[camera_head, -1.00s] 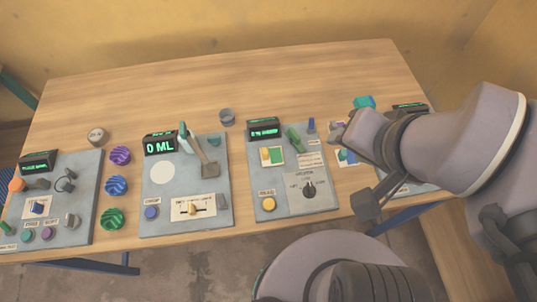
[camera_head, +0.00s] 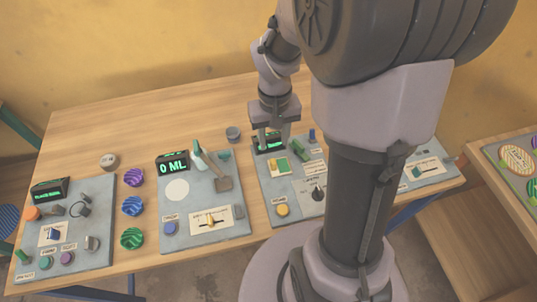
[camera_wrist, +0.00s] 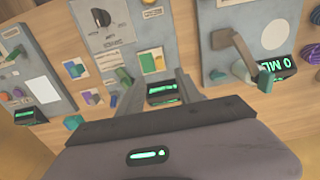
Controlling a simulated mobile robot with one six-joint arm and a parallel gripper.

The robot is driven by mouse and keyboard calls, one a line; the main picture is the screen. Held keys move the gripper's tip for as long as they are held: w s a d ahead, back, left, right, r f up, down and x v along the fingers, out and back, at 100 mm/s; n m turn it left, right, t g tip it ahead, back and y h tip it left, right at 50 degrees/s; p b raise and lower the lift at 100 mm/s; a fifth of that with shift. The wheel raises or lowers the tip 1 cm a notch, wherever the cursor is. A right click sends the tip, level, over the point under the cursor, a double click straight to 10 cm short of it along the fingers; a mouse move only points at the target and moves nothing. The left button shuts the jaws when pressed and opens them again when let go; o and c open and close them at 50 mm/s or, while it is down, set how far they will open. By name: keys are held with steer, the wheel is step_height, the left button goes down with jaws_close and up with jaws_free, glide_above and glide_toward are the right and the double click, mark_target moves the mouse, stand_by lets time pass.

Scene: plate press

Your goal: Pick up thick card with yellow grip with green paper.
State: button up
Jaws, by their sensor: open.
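The card with a yellow grip and green paper (camera_head: 279,167) lies in a pale frame on the middle-right grey panel (camera_head: 269,195), just below its dark display (camera_head: 268,142). The same card (camera_wrist: 151,60) shows in the wrist view, beyond and slightly left of the space between my fingers. My gripper (camera_head: 273,137) points down above the display at the panel's back edge, apart from the card. In the wrist view, my gripper (camera_wrist: 158,90) has its fingers spread on either side of the display, with nothing between them. The card's thickness is hard to tell.
Left of the card's panel stands another panel (camera_head: 204,190) with a lever and a 0 ML display. A green lever (camera_wrist: 124,75) is close beside the card. The table's back left (camera_head: 150,120) is clear.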

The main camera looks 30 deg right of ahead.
mark_target(273, 161)
step_height(273, 161, down, 7)
steer(key=shift+r+b, duration=0.1)
steer(key=shift+b, duration=1.05)
step_height(273, 161, down, 5)
steer(key=b, duration=0.3)
steer(key=shift+w+d, duration=0.15)
jaws_close()
